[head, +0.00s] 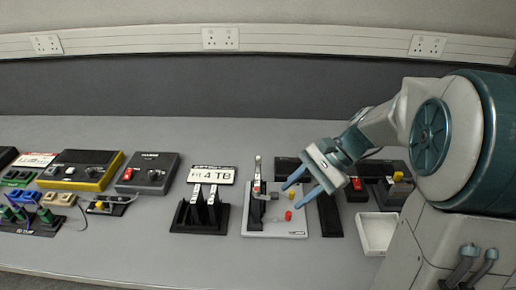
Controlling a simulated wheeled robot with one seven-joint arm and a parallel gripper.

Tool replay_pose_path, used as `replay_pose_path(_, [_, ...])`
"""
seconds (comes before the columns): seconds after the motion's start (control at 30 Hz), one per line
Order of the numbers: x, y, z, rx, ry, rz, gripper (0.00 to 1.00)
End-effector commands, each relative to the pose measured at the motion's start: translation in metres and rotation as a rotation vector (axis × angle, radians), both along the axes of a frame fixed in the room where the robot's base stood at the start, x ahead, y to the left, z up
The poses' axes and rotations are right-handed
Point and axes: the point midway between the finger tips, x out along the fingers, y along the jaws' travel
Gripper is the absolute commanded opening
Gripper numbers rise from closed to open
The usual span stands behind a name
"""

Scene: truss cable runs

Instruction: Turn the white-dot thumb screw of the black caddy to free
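My gripper (294,196) has two blue fingers spread apart and is open, above the right part of a light grey plate (275,228). A narrow upright black piece with a silver top (257,200) stands on the plate's left part, left of my gripper; it may be the black caddy. A small yellow piece (291,195) shows between my fingers and a red one (288,215) lies just below them in the picture. I cannot make out a white-dot thumb screw at this size. I see nothing held.
A white tray (376,232) and a black strip (330,216) lie to the right. Dark boxes (148,173) stand further left. The front of the table is clear.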

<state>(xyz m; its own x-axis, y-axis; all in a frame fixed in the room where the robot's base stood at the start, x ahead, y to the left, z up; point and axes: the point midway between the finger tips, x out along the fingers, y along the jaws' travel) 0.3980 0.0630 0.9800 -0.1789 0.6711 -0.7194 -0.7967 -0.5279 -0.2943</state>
Motion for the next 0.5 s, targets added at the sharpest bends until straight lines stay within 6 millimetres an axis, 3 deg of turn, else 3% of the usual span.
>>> replay_pose_path(0.03, [0.016,0.0,-0.01,0.071,0.064,-0.056,0.38])
replay_pose_path(0.3, [0.099,-0.014,-0.025,0.474,0.35,-0.31,0.38])
replay_pose_path(0.5, [0.137,-0.036,-0.033,0.676,0.462,-0.399,0.38])
